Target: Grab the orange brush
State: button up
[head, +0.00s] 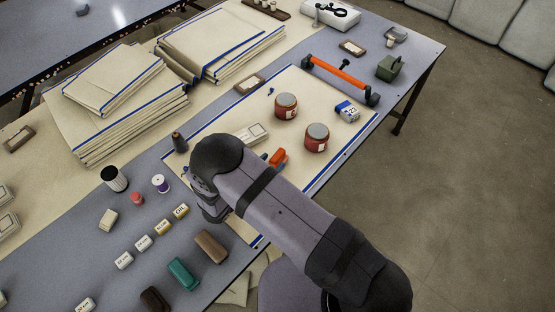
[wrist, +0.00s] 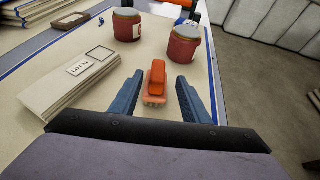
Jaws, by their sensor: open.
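The orange brush (wrist: 156,79) lies on the cream cloth in the wrist view, in line with the gap between my fingers and a little ahead of them. In the head view the orange brush (head: 278,157) shows just beyond my arm, partly hidden by it. My gripper (wrist: 157,92) is open and empty, with one blue finger to each side of the brush's near end. No contact between fingers and brush is visible.
Two red jars (head: 286,106) (head: 317,138) stand beyond the brush. A pale block labelled LOT 35 (wrist: 72,80) lies left of it. Folded cloth stacks (head: 115,115) are at the left.

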aim_at(274, 159)
jog(key=shift+p+x, duration=1.2)
jog(key=shift+x, duration=1.55)
jog(key=shift+w+a+r, duration=0.1)
jog(key=shift+w+a, duration=0.05)
grip_shut()
